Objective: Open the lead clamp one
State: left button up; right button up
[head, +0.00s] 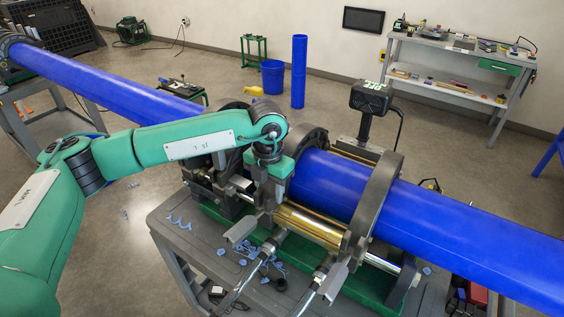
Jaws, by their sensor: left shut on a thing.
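The fusion machine (310,228) stands on a grey cart, with dark ring clamps around a long blue pipe (335,180). One ring clamp (377,205) on the right is closed over the pipe. Other dark clamps (232,106) stand left of it, partly hidden behind my left arm. My left gripper (264,190) points down at the near side of the clamps, left of the brass cylinder. It is shut on a part of the clamp hardware; its fingertips and the held part are mostly hidden. I cannot tell which clamp is lead clamp one. My right gripper is not in view.
The cart (178,232) carries blue shavings (245,250) and hoses at its front. A black box on a post (371,98) rises behind the right clamp. A workbench (455,58), blue bucket (271,77) and upright blue pipe (299,72) stand farther back.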

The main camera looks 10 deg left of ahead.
pick_arm(q)
jog(key=shift+w+d+r+p, duration=0.1)
jog(key=shift+w+r+p, duration=0.15)
jog(key=shift+r, duration=0.6)
jog(key=shift+w+r+p, duration=0.1)
jog(key=shift+r+p, duration=0.1)
jog(key=shift+r, duration=0.65)
jog(key=shift+w+d+r+p, duration=0.1)
jog(key=shift+w+r+p, duration=0.15)
jog(key=shift+r, duration=0.6)
jog(key=shift+r, duration=0.1)
jog(key=shift+w+d+r+p, duration=0.1)
jog(key=shift+w+r+p, duration=0.15)
jog(key=shift+r, duration=0.45)
jog(key=shift+w+d+r+p, duration=0.15)
jog(key=shift+w+r, duration=0.1)
jog(key=shift+r, duration=0.4)
jog(key=shift+w+r+p, duration=0.2)
jog(key=shift+w+r, duration=0.05)
jog(key=shift+r, duration=0.6)
jog(key=shift+w+d+r+p, duration=0.2)
jog(key=shift+w+r, duration=0.2)
jog(key=shift+r, duration=0.3)
jog(key=shift+w+d+r+p, duration=0.1)
jog(key=shift+w+r+p, duration=0.1)
jog(key=shift+w+r, duration=0.35)
jog(key=shift+w+d+r+p, duration=0.2)
jog(key=shift+w+r, duration=0.1)
jog(key=shift+r, duration=0.5)
